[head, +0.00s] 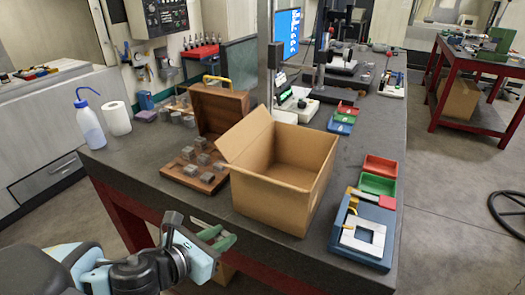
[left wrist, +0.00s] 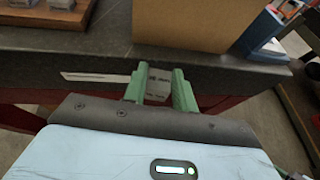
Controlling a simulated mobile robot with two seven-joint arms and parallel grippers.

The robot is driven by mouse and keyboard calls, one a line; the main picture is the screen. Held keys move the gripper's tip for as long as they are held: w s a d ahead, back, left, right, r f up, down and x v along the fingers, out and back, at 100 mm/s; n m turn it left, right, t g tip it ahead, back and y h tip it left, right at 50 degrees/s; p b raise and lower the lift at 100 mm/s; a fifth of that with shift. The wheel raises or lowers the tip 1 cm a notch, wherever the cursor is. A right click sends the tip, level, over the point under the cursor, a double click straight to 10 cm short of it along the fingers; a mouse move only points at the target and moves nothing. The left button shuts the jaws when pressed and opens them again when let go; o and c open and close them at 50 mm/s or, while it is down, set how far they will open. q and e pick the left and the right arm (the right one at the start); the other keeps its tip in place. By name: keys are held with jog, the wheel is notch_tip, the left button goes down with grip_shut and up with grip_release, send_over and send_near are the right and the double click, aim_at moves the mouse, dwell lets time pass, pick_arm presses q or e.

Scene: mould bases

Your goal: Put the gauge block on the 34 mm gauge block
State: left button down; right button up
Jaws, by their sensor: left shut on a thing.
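My left gripper (head: 218,240) is in front of the bench's front edge, below the top. In the left wrist view its green fingers (left wrist: 160,88) are shut on a small grey gauge block (left wrist: 158,84) with faint marking. In the head view the fingers mostly hide this block. Several grey gauge blocks (head: 188,152) stand on the wooden base (head: 208,187) of an open case on the bench, beyond the gripper. Their size marks are too small to read, so I cannot tell which is the 34 mm one. My right gripper is not in view.
An open cardboard box (head: 265,195) stands right of the wooden case, close to the front edge. A blue tray (head: 374,262) with a white square frame lies further right. A wash bottle (head: 90,125) and paper roll (head: 117,118) stand at left. The bench's front left corner is bare.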

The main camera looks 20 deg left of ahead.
pick_arm(q)
jog(key=s+d+f+n+y, duration=0.2)
jog(key=s+f+y, duration=0.1)
jog(key=f, duration=0.2)
jog(key=shift+d+f+n, duration=0.2)
jog(key=shift+d+n, duration=0.2)
jog(key=shift+d, duration=0.1)
